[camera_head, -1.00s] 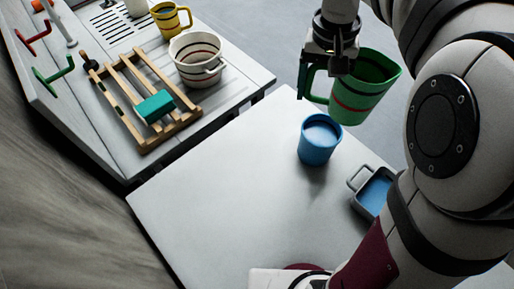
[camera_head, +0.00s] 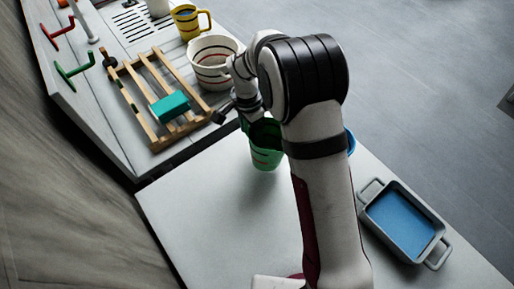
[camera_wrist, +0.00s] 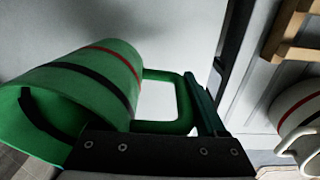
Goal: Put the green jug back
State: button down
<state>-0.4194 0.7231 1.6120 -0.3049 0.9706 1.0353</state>
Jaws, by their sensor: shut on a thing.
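The green jug (camera_head: 266,157), with a red and a dark band, hangs from my gripper (camera_head: 240,115) above the white table, near its far left edge. My arm hides part of the jug in the head view. In the wrist view the jug (camera_wrist: 85,90) lies across the left, its open mouth toward the lower left. My gripper (camera_wrist: 203,110) is shut on the jug's handle (camera_wrist: 180,110); the exact contact is partly hidden.
A blue cup (camera_head: 351,142) is mostly hidden. A blue-filled pan (camera_head: 403,222) stands right.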

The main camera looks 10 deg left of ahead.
notch_tip(320, 180, down, 5)
jog(key=shift+r, duration=0.2)
jog(key=shift+f, duration=0.1)
grip_release()
jog(key=r, duration=1.2)
jog(key=shift+a+r, duration=0.2)
jog(key=s+d+r+n, duration=0.1)
jog(key=s+d+r, duration=0.6)
jog(key=s+d, duration=0.1)
jog(key=s+d+n+y, duration=0.1)
jog(key=s+d, duration=0.2)
jog(key=s, duration=0.6)
jog(key=s+d+n+y, duration=0.1)
jog(key=s+d+n, duration=0.1)
jog(key=s, duration=0.8)
jog(key=shift+s+d+r, duration=0.2)
jog(key=shift+s+d, duration=0.1)
jog(key=shift+d, duration=0.25)
